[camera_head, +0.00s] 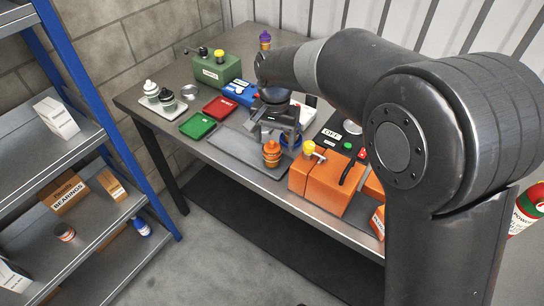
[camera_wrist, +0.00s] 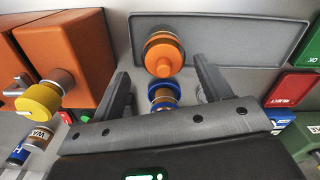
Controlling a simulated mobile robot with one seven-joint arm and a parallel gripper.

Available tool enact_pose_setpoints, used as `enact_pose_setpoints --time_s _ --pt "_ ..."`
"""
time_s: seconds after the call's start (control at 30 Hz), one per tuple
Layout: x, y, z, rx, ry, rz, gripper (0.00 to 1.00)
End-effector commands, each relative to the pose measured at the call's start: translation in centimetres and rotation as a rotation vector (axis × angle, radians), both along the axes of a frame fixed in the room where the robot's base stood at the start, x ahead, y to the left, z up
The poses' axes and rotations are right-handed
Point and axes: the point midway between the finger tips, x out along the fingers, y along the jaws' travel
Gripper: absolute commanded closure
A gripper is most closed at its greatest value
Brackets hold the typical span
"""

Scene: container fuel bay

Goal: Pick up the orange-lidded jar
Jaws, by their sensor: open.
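The orange-lidded jar (camera_head: 271,153) stands at the front end of a grey tray (camera_head: 232,148) on the workbench. In the wrist view the jar (camera_wrist: 163,53) is seen from above, orange knob toward me, on the tray (camera_wrist: 245,32). My gripper (camera_head: 275,133) is open above the bench, just behind the jar in the head view. In the wrist view its two fingers (camera_wrist: 160,66) lie to either side of the jar's near side, without visible contact. A blue-lidded jar (camera_wrist: 163,96) shows between the fingers, nearer the palm, and is partly hidden by my gripper.
Red (camera_head: 220,106) and green (camera_head: 197,125) trays lie to the left. Most of the grey tray is bare. A shelf rack (camera_head: 75,140) stands left.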

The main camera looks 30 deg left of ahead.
Motion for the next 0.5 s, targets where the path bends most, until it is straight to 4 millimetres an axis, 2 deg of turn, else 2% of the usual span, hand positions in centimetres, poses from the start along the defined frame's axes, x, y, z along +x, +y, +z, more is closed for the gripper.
enact_pose_setpoints --time_s 0.3,0.5 --pt "-0.4 0.5 -4.2 -0.003 0.002 0.000 0.29" --pt "-0.4 0.4 -5.3 0.000 0.001 0.000 0.29"
